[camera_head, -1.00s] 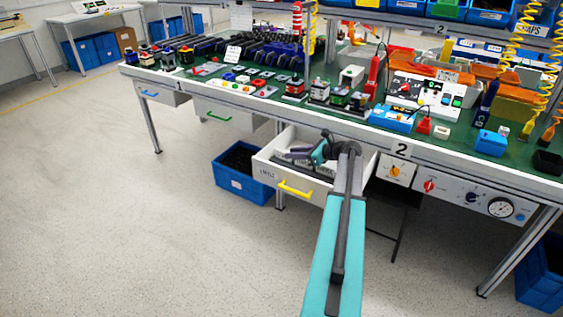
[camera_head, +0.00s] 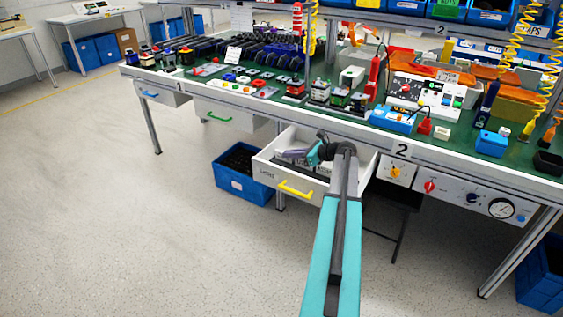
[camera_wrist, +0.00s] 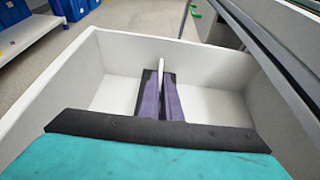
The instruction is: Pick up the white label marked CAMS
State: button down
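My gripper (camera_wrist: 161,92) is inside an open white drawer (camera_wrist: 215,60), its two purple fingers close together. A thin white upright piece, taken as the white label (camera_wrist: 161,70), stands edge-on between the fingertips. Its face is turned away, so no lettering can be read. In the head view my gripper (camera_head: 291,153) reaches leftward low in the drawer (camera_head: 264,173), and the piece between its fingers cannot be made out. The drawer front carries small dark lettering, too small to read surely, and a yellow handle (camera_head: 296,189).
The drawer walls stand close around my gripper. The workbench (camera_head: 330,122) lies above and behind, crowded with switches and devices. A blue bin (camera_head: 238,186) stands on the floor left of the drawer. The floor in front is clear.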

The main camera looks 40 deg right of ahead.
jog(key=shift+r, duration=0.2)
notch_tip(320, 180, up, 18)
jog(key=p, duration=0.2)
jog(key=shift+f, duration=0.2)
dwell(0.5)
dwell(0.4)
